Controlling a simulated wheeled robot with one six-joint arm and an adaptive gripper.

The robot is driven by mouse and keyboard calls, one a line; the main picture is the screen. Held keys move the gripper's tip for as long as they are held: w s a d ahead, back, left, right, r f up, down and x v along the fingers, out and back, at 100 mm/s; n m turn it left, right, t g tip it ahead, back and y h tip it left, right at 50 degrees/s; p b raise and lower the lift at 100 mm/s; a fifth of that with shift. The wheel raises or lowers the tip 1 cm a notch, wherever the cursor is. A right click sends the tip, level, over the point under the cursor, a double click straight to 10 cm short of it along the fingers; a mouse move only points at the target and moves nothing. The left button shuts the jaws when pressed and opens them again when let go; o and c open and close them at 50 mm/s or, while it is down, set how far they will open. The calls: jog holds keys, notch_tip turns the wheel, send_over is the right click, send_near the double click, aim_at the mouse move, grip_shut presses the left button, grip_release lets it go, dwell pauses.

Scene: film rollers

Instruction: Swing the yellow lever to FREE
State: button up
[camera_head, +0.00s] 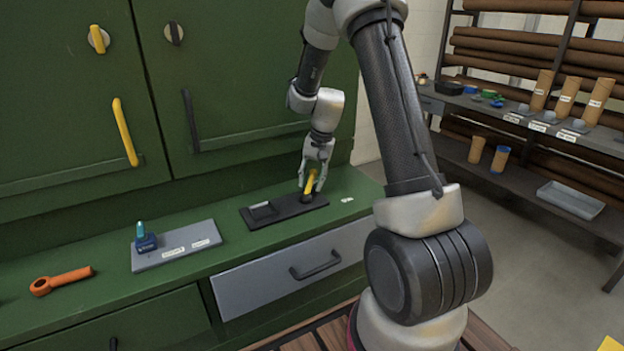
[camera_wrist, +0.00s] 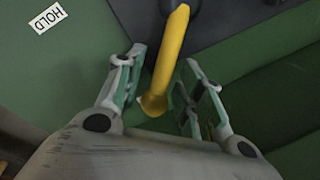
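The yellow lever (camera_head: 311,182) stands on a dark base plate (camera_head: 283,213) on the green counter. My gripper (camera_head: 314,175) is over the lever from above. In the wrist view, the yellow lever (camera_wrist: 169,55) runs between the two fingers of my gripper (camera_wrist: 160,82). The fingers are apart, with a visible gap on each side of the lever. A small white label (camera_head: 347,200) sits right of the plate in the head view, too small to read. I see no readable FREE label.
A grey plate (camera_head: 205,236) with a blue-and-teal item (camera_head: 145,238) and an orange wrench-like tool (camera_head: 62,279) lie left on the counter. Green cabinet doors (camera_head: 60,90) with handles rise behind. A grey drawer (camera_head: 260,285) is below. Shelves stand at the right.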

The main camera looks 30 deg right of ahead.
notch_tip(320, 180, up, 12)
jog(key=s+d, duration=0.1)
jog(key=shift+s+d, duration=0.2)
jog(key=shift+d, duration=0.15)
jog(key=shift+f, duration=0.15)
